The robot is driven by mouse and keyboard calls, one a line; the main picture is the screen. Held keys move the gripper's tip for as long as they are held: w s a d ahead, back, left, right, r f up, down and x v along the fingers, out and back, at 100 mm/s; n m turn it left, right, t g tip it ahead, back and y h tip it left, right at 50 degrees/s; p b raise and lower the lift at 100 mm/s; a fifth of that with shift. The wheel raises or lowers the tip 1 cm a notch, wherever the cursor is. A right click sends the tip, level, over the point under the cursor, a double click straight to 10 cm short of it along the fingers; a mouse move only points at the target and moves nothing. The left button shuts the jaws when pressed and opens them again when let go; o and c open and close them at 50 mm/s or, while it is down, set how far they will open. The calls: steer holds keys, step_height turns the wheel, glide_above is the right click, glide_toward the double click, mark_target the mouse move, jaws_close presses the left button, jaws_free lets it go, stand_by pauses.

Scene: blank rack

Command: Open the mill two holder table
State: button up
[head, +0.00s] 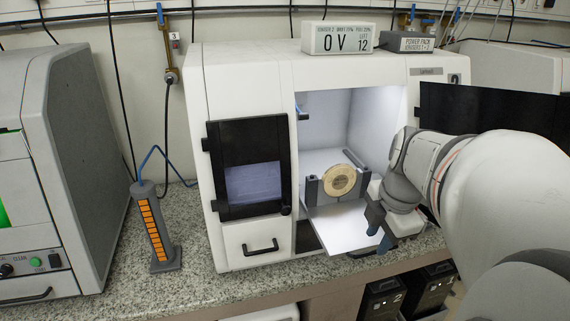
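A white mill (245,75) stands on the counter, its right chamber open and lit. Inside, a round tan disc (339,181) stands upright in a holder with dark grey posts (311,191). A pale flat plate (338,228), apparently the holder table, lies below the holder and reaches out over the chamber's front edge. My gripper (379,236) is in front of the chamber's right side, beside the plate's right edge. Its blue-tipped fingers look apart with nothing between them. I cannot tell whether it touches the plate. My gripper and arm hide the chamber's lower right.
A black panel (490,112) stands out at the mill's right, behind my arm. A dark-framed window door (252,182) and a drawer (257,243) are on the mill's left. An orange-marked column (155,232) stands on the counter. Another machine (80,140) is at far left.

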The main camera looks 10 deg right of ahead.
steer(key=r, duration=0.2)
steer(key=s+r, duration=0.1)
steer(key=r, duration=0.1)
steer(key=shift+r, duration=0.1)
steer(key=shift+w, duration=0.1)
steer(key=s+a+f+m, duration=0.2)
steer(key=a+f+m, duration=0.2)
steer(key=m, duration=0.5)
steer(key=s+a+f+m, duration=0.1)
steer(key=a+f+m, duration=0.3)
steer(key=a+m, duration=0.5)
steer(key=shift+s+a+f, duration=0.25)
steer(key=shift+s+f, duration=0.1)
steer(key=shift+f, duration=0.05)
steer(key=shift+d, duration=0.1)
